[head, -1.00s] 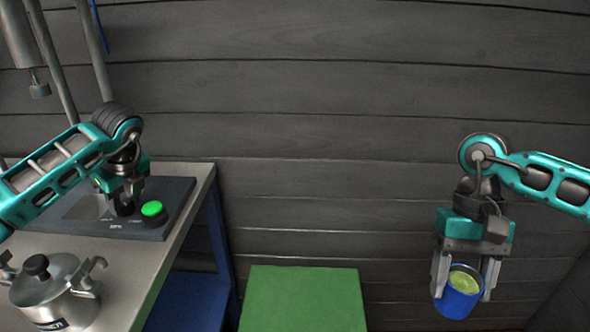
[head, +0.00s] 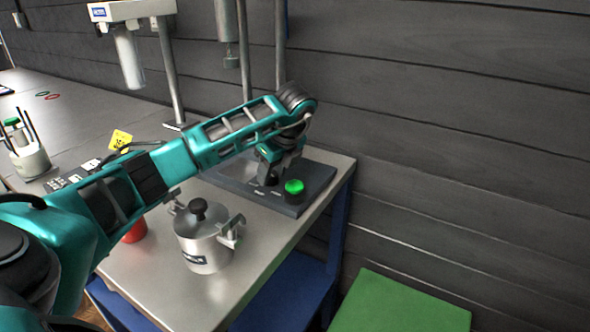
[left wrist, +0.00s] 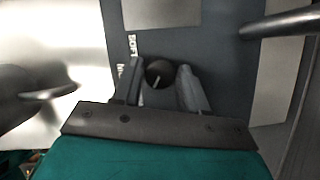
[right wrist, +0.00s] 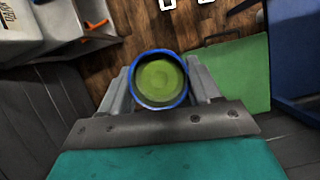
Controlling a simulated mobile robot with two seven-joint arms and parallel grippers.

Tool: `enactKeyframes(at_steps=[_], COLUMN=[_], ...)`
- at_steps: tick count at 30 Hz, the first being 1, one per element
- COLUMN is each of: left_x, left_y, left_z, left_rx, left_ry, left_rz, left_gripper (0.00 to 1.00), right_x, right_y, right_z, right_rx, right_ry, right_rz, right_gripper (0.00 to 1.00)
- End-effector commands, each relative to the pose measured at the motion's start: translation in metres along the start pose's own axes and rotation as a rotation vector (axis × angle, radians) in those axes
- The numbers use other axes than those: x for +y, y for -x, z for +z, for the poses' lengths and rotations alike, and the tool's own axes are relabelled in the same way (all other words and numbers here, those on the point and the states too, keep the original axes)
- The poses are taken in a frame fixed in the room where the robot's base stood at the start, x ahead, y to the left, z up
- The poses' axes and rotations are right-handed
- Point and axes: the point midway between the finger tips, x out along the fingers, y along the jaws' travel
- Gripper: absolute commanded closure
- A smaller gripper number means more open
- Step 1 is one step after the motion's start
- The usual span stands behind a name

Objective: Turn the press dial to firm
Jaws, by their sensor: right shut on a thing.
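The press dial (left wrist: 160,73) is a small round black knob with a pale pointer line on a dark panel. In the left wrist view the pointer slants toward the lower left. A white label beside it seems to read "SOFT"; another is mostly covered by a finger. My left gripper (left wrist: 160,82) is open, with one finger on each side of the dial and a visible gap at the right finger. In the head view this gripper (head: 270,178) is down at the panel (head: 318,187). My right gripper (right wrist: 160,85) is shut on a blue cup (right wrist: 160,104) with green contents.
A green button (head: 294,187) sits on the panel beside the dial. A lidded metal pot (head: 205,245) stands in front on the steel table (head: 265,245). A red object (head: 135,232) is partly hidden behind my left arm. A green surface (head: 400,302) lies lower right.

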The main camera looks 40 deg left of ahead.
Motion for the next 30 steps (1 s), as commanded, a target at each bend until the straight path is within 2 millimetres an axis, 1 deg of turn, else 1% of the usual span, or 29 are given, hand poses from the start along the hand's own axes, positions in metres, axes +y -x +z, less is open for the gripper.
enactKeyframes(at_steps=[1, 5, 12, 16, 20, 23, 24, 27, 30], left_x=[0.000, 0.000, 0.000, -0.001, -0.001, -0.001, -0.001, -0.001, 0.000], left_y=[0.000, 0.000, 0.001, 0.010, 0.032, 0.056, 0.069, 0.090, 0.105], left_z=[0.000, 0.000, 0.000, 0.000, 0.000, 0.001, 0.003, 0.004, 0.003], left_rx=[0.000, 0.000, 0.000, 0.000, 0.001, -0.001, -0.002, -0.003, -0.002], left_ry=[-0.001, -0.001, -0.002, -0.002, -0.003, -0.003, -0.003, -0.002, -0.002], left_rz=[0.000, 0.000, 0.000, -0.002, -0.006, -0.006, -0.006, -0.004, -0.002], left_gripper=[0.52, 0.39, 0.39, 0.39, 0.39, 0.39, 0.39, 0.39, 0.39], right_x=[0.000, 0.000, 0.000, 0.000, 0.000, 0.000, 0.000, 0.000, 0.000], right_y=[0.000, 0.000, 0.000, 0.001, 0.001, 0.003, 0.012, 0.022, 0.029], right_z=[0.000, 0.000, 0.000, 0.000, 0.000, 0.001, 0.005, 0.009, 0.012], right_rx=[0.000, 0.000, 0.000, 0.000, 0.000, 0.001, 0.001, 0.001, 0.001], right_ry=[0.000, 0.000, 0.000, 0.000, 0.000, 0.000, 0.000, 0.000, 0.000], right_rz=[0.000, 0.000, 0.000, 0.000, 0.000, 0.000, -0.001, 0.000, 0.000], right_gripper=[0.73, 0.73, 0.73, 0.73, 0.73, 0.73, 0.73, 0.73, 0.73])
